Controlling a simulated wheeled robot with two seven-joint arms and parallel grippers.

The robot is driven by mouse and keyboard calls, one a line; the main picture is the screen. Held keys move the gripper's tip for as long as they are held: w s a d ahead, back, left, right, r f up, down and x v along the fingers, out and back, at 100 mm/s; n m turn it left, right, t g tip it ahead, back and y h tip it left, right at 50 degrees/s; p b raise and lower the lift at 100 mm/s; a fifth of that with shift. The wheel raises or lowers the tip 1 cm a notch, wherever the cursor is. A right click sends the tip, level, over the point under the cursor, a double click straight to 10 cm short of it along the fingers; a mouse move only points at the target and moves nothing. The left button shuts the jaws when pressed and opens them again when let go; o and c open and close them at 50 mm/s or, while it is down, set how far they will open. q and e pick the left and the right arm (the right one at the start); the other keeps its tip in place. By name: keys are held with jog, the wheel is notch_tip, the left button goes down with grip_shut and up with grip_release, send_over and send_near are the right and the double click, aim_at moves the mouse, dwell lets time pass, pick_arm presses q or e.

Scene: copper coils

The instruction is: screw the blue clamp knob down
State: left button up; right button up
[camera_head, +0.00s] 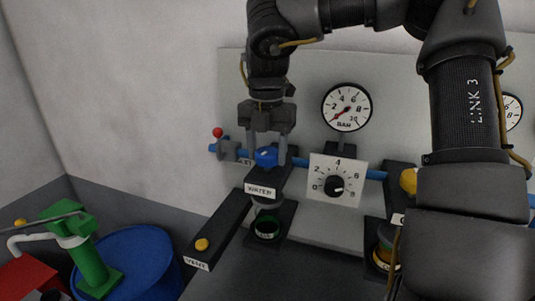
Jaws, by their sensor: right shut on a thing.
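The blue clamp knob (266,157) sits on top of a dark block with a label reading "WATER" (260,191), near the middle of the head view. My right gripper (267,148) points down from above with its two fingers on either side of the knob, and it is shut on the knob. The knob's lower part and its screw are hidden. My left gripper is not in view.
A red-tipped valve (218,133) is left. A dark bar with a yellow button (202,244) extends forward. A blue drum (140,262) stands lower left.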

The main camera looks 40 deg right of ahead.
jog(key=m+b, duration=0.1)
jog(key=m, duration=0.3)
jog(key=shift+w+m, duration=0.1)
jog(key=shift+m, duration=0.2)
jog(key=m+b, duration=0.1)
jog(key=m, duration=0.2)
jog(key=shift+m, duration=0.3)
jog(key=m+b, duration=0.1)
jog(key=m, duration=0.3)
jog(key=shift+m+b, duration=0.3)
jog(key=m+b, duration=0.1)
jog(key=m, duration=0.2)
jog(key=shift+w+m, duration=0.1)
jog(key=shift+m, duration=0.2)
jog(key=m, duration=0.2)
jog(key=shift+d+m+b, duration=0.1)
jog(key=shift+m+b, duration=0.2)
jog(key=shift+m, duration=0.1)
jog(key=m, duration=0.3)
jog(key=shift+m, duration=0.3)
jog(key=m, duration=0.4)
jog(key=shift+d+m, duration=0.1)
jog(key=shift+m, duration=1.9)
